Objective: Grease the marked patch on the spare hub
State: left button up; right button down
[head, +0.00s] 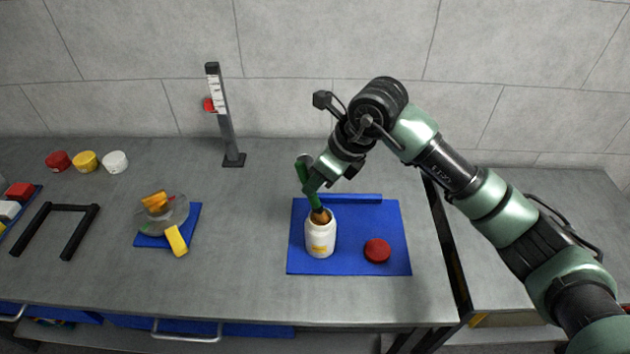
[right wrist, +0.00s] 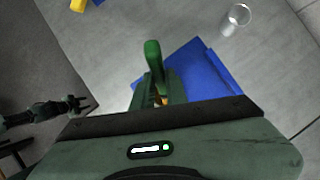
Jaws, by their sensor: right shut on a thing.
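My right gripper (head: 317,180) is shut on the green handle of a brush (head: 305,170), which also shows in the right wrist view (right wrist: 153,55). The brush's brown lower end is in the mouth of a white jar (head: 320,245) with a yellow label. The jar stands upright on a blue mat (head: 345,265); how deep the bristles sit is hidden. At left, a grey, see-through-looking round piece (head: 176,212), perhaps the spare hub, has orange and yellow parts. I cannot make out a marked patch. My left gripper (right wrist: 78,104) shows small in the right wrist view; its fingers are unclear.
A red lid (head: 377,250) lies right of the jar. A blue bar (head: 345,198) lies along the mat's back edge. A post with a scale (head: 226,125) stands behind. Red, yellow and white tubs (head: 85,161) and a black frame (head: 66,230) are at left. Bench between mats is clear.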

aim_at(318, 199)
jog(key=shift+f, duration=0.15)
dwell(0.3)
jog(key=shift+r+p, duration=1.45)
jog(key=shift+r, duration=2.15)
jog(key=s+d+f+n+g+h+b, duration=0.1)
jog(key=s+d+f+n+g+h, duration=0.1)
jog(key=s+d+n, duration=0.6)
jog(key=s+d+f+n+g+h+b, duration=0.1)
jog(key=s+d+f+n+g+h, duration=0.2)
jog(key=s+d+n, duration=0.6)
jog(key=d+f+n+g, duration=0.2)
jog(key=d+n, duration=0.1)
jog(key=n, duration=0.3)
jog(key=shift+f, duration=0.15)
jog(key=shift+w+d+n, duration=0.1)
jog(key=shift+w+n, duration=0.05)
jog(key=shift+n, duration=0.15)
